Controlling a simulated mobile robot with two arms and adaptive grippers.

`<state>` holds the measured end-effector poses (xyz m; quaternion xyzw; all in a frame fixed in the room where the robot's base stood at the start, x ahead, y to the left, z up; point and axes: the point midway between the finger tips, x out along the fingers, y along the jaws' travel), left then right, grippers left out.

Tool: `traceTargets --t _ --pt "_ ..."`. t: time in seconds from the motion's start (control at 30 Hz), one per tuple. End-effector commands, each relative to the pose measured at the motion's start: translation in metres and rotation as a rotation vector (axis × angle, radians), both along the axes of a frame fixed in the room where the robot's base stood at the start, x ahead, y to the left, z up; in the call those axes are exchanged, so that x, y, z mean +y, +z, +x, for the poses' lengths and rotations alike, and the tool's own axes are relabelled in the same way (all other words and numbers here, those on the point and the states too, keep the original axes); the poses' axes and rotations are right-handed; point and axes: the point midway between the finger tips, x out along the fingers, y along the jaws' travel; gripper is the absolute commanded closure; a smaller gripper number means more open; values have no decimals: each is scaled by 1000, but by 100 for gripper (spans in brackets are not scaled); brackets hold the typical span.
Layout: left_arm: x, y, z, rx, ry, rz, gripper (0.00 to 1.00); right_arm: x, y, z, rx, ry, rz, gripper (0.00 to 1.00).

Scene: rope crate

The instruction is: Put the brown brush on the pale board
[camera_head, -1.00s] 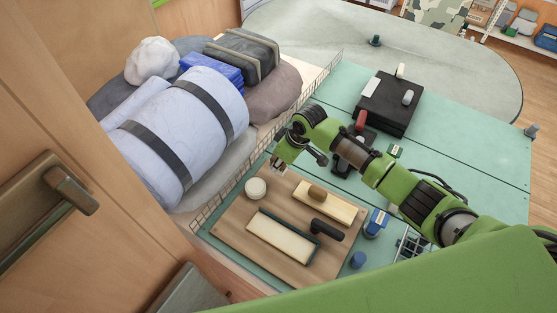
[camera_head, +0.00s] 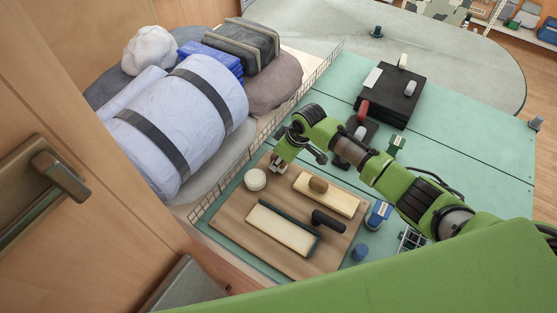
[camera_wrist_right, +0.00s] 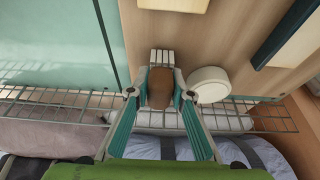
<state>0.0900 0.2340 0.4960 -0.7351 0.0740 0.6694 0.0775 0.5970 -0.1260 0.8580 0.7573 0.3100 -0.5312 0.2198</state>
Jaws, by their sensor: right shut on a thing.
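My right gripper (camera_wrist_right: 161,88) is shut on the brown brush (camera_wrist_right: 160,92), with its two fingers on either side of the brown body. A pale ridged part of the brush shows beyond the fingertips. In the head view my right gripper (camera_head: 279,165) is over the far left corner of the pale wooden board (camera_head: 227,211), and the brush is mostly hidden there. The board also shows below the brush in the right wrist view (camera_wrist_right: 232,40). I cannot tell whether the brush touches it. My left gripper is not in view.
A wire mesh edge (camera_head: 240,160) runs along the left, beside a strapped bedroll (camera_head: 200,110). A black case (camera_head: 388,98) stands farther back.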

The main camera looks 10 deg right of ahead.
Motion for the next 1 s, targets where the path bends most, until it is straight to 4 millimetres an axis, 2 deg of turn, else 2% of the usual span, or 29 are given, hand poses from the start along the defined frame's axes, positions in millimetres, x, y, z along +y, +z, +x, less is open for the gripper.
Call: traceTargets --t 0.47,0.5,0.57,1.0 --pt "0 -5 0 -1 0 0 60 0 -8 0 -1 0 1 100" --pt "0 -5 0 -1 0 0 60 0 -8 0 -1 0 1 77" --pt "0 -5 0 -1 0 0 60 0 -7 0 -1 0 1 61" --pt "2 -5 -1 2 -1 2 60 0 -8 0 1 0 -1 60"
